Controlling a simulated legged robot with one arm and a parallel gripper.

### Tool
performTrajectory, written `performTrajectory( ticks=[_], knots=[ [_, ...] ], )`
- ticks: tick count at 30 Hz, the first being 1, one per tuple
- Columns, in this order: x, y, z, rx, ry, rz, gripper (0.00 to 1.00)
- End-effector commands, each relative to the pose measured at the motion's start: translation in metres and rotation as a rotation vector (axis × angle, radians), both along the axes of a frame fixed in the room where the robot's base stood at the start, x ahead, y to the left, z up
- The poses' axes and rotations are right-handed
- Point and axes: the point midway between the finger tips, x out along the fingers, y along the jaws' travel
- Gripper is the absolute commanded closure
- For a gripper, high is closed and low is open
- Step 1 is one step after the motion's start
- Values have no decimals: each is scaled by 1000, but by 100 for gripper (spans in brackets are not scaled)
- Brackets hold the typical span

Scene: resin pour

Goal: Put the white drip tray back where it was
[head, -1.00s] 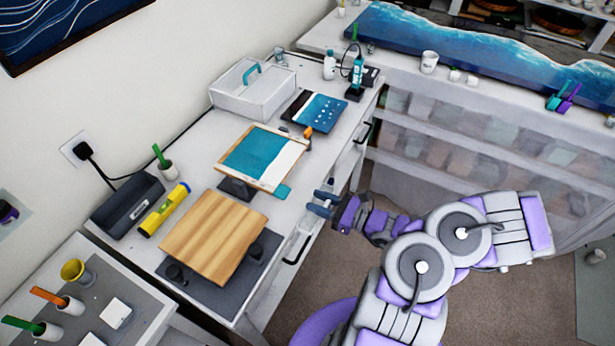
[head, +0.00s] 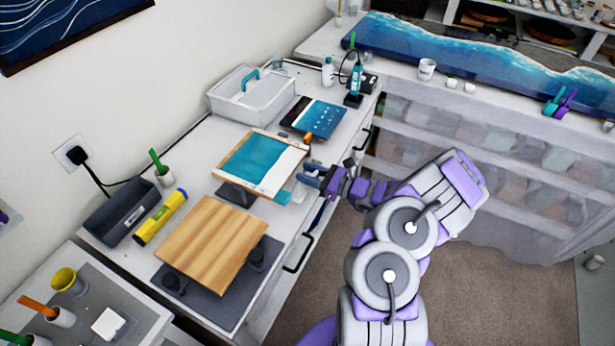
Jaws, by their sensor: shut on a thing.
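A white open-topped tray-like box (head: 243,113) with a teal handle stands at the back of the workbench. I cannot tell whether it is the drip tray; no other plain white tray is clear. A teal-and-white board (head: 255,158) with a wooden rim rests tilted on a dark stand, with a small teal piece (head: 283,197) at its lower right corner. My gripper (head: 301,175) is at the board's right edge, well in front of the white box. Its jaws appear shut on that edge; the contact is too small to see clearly.
A wooden board (head: 212,240) lies on dark supports over a grey mat (head: 205,303). A yellow level (head: 160,217) and dark box (head: 122,212) stand to the left. A tablet (head: 315,119) and teal bottle tool (head: 355,80) are behind. Drawer handles (head: 298,254) protrude along the bench front.

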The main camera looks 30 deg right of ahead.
Motion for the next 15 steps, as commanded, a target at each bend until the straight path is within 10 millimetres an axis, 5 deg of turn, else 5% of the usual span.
performTrajectory(
  ticks=[9, 15],
  knots=[
    [25, -7, -7, -2, 4, 2, 97],
    [23, -5, -33, -2, 1, -2, 97]
  ],
)
